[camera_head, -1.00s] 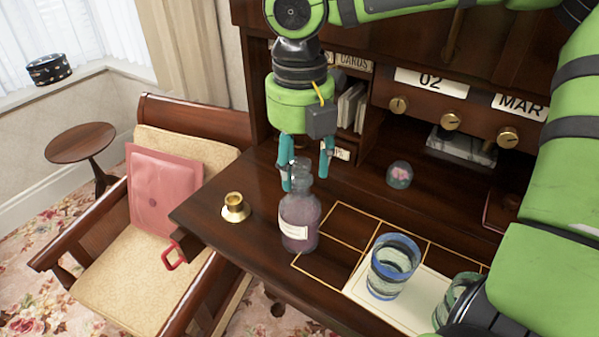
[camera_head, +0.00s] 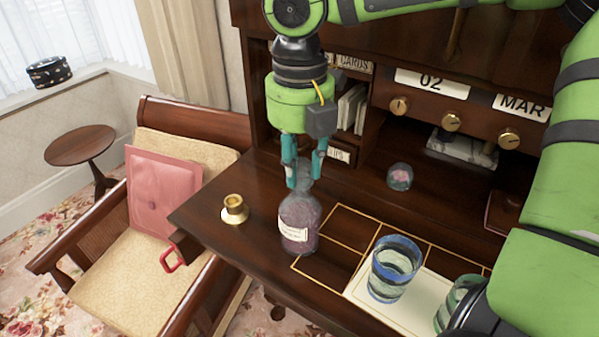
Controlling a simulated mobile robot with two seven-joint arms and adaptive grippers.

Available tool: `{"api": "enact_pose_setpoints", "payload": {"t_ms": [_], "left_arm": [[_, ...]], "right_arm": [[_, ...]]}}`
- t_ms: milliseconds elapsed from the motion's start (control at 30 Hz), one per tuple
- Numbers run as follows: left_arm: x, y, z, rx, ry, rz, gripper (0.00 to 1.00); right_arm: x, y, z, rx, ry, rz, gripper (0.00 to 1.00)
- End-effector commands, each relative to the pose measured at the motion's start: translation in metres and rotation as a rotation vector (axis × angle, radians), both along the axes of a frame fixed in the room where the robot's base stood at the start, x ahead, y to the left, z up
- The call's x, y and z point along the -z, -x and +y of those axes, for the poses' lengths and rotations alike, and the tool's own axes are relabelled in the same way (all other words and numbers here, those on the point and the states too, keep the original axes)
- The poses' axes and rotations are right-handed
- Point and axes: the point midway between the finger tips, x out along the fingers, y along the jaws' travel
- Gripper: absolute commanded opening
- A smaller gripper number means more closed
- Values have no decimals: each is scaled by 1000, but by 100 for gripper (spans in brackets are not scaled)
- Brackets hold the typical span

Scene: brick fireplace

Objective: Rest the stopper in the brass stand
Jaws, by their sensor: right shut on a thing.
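My right gripper (camera_head: 304,178) points down at the mouth of the glass bottle (camera_head: 299,223). Its teal fingers are shut at the top of the bottle, on what looks like the glass stopper; the fingers and clear glass make the stopper hard to make out. The bottle stands upright on the desk, with a pale label and purplish contents. The small brass stand (camera_head: 234,208) is on the desk to the left of the bottle, with its round cup open and empty-looking. My left gripper is out of view.
A blue-rimmed glass (camera_head: 392,268) and a green glass (camera_head: 455,300) stand to the right. A glass paperweight (camera_head: 399,176) sits further back. Desk cubbies and brass knobs rise behind. The desk (camera_head: 262,245) is clear between stand and bottle. A chair (camera_head: 130,255) is at left.

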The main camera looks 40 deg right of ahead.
Motion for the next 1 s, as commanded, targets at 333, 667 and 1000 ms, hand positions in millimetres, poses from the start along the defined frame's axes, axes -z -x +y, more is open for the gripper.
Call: {"api": "enact_pose_setpoints", "payload": {"t_ms": [333,667,1000], "left_arm": [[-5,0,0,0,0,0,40],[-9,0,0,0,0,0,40],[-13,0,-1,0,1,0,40]], "right_arm": [[-8,0,0,0,0,-1,8],[-15,0,0,0,0,-1,8],[-22,0,0,0,0,-1,8]]}}
